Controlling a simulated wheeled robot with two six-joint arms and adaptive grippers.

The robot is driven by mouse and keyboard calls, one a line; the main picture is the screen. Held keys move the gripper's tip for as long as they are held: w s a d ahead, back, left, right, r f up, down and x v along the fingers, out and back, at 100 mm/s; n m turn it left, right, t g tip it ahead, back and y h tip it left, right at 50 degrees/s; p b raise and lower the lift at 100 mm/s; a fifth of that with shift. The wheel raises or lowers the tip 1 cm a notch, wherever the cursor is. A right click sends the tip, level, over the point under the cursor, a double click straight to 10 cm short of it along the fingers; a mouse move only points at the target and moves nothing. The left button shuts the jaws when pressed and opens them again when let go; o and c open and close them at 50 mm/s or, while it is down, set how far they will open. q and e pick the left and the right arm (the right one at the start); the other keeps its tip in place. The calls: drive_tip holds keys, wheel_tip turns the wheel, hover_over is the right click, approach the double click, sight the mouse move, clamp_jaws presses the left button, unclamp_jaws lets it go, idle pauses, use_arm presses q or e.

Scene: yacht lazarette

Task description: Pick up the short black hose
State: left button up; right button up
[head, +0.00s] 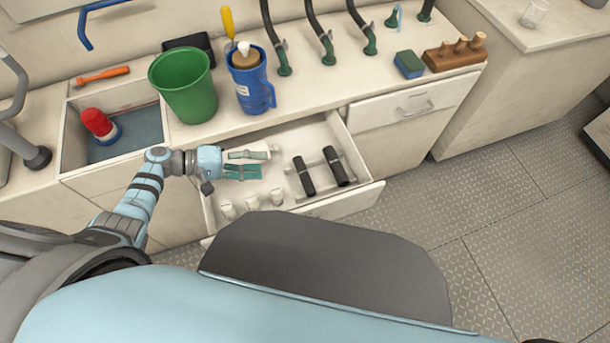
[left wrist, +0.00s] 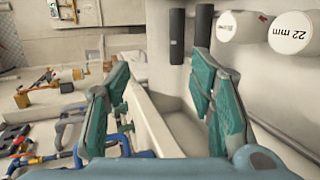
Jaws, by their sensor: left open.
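Two black hose pieces lie side by side in the open drawer: a slimmer left one (head: 304,176) and a thicker right one (head: 335,167). They look close in length; the left one seems slightly shorter. The left wrist view also shows two black pieces (left wrist: 177,36) (left wrist: 204,26), beyond my fingers. My left gripper (head: 262,163) is over the left part of the drawer, its teal fingers apart and empty, to the left of the hoses. It also shows in the left wrist view (left wrist: 160,80). My right gripper is not in view.
The drawer (head: 360,195) also holds several white cylinders (head: 252,203), one marked 22 mm (left wrist: 290,33). Above on the counter stand a green bucket (head: 183,88) and a blue jug (head: 251,88). A sink (head: 125,145) is at left. The floor at right is clear.

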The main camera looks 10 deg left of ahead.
use_arm(q)
drive_tip(key=b, duration=0.7)
approach(300, 176)
drive_tip(key=shift+s+a, duration=0.25)
drive_tip(key=shift+a, duration=0.65)
drive_tip(key=shift+d+f, duration=0.2)
drive_tip(key=shift+d, duration=0.1)
drive_tip(key=x, duration=0.3)
drive_tip(key=b+x, duration=0.1)
drive_tip(key=x, duration=0.7)
drive_tip(key=shift+w+d+r, duration=0.15)
drive_tip(key=shift+d+r, duration=0.05)
drive_tip(key=shift+r, duration=0.05)
clamp_jaws()
